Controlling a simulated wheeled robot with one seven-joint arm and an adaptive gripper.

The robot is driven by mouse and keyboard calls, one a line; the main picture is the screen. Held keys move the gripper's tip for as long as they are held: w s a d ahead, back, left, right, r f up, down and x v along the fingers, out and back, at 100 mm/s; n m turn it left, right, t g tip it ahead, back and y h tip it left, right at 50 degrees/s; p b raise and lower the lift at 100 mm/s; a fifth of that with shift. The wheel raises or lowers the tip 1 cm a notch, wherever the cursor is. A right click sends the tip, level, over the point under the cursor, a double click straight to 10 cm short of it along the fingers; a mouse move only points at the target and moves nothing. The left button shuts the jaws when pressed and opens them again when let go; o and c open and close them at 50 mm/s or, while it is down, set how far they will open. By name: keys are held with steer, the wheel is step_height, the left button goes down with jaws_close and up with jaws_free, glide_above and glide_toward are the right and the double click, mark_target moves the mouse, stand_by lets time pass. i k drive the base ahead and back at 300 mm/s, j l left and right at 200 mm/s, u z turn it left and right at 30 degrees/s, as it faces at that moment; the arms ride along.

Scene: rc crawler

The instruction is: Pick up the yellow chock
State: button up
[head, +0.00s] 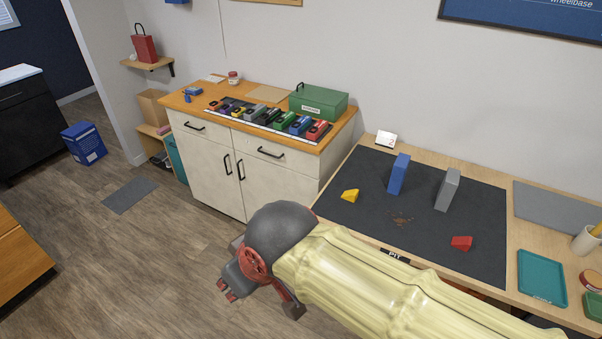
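My gripper (227,290) is at the end of my arm, over the floor in front of the cabinet, left of the bench and nearer to me than the chock. It is well apart from the chock. Its red fingertips are small and seen at a slant, so I cannot tell whether they are open or shut. I see nothing held in it.
A blue block (398,174) and a grey block (447,190) stand upright on the mat, right of the yellow chock. A teal tray (541,277) is at right.

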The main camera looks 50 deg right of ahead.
mark_target(351, 194)
steer(key=i+z, duration=0.2)
steer(key=i, duration=0.35)
steer(key=i+z, duration=0.2)
steer(key=i, duration=0.35)
steer(key=i+j+z, duration=0.2)
steer(key=i, duration=0.3)
steer(key=i+j+z, duration=0.15)
steer(key=i, duration=0.35)
steer(key=i+z, duration=0.2)
steer(key=z, duration=0.3)
steer(key=i+j+z, duration=0.1)
steer(key=z, duration=0.4)
steer(key=i+j+z, duration=0.2)
steer(key=z, duration=0.25)
steer(key=i+j+z, duration=0.15)
steer(key=z, duration=2.4)
steer(key=i+j+z, duration=0.1)
steer(key=i+j, duration=0.25)
steer(key=i, duration=0.05)
